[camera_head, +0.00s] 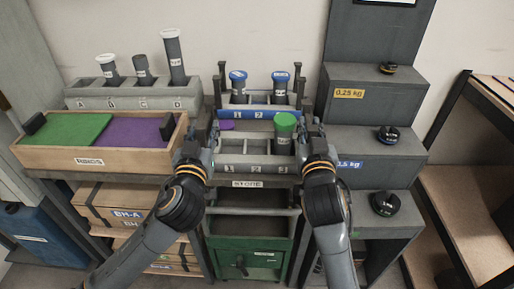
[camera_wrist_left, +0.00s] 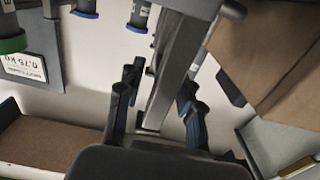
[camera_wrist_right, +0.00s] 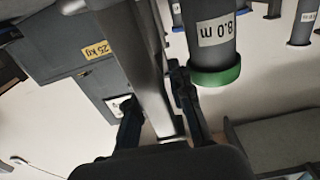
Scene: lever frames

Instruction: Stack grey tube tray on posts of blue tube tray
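The grey tube tray (camera_head: 253,170), with numbered slots, lies at the front of the middle stand and holds a green-capped tube (camera_head: 284,128) at its right end. The blue tube tray (camera_head: 260,113) lies behind it, with two blue-capped tubes (camera_head: 238,85) and dark upright posts (camera_head: 300,78) at its ends. My left gripper (camera_head: 205,132) is at the grey tray's left end; in the left wrist view its fingers (camera_wrist_left: 158,103) stand apart on either side of a grey bar. My right gripper (camera_head: 311,132) is at the right end, its fingers (camera_wrist_right: 160,108) apart around a similar bar. Contact is unclear.
A wooden box (camera_head: 60,158) with green and purple panels stands at left, below a grey rack (camera_head: 130,101) with several white- or dark-capped tubes. Grey steps (camera_head: 365,140) with dark round weights stand close on the right.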

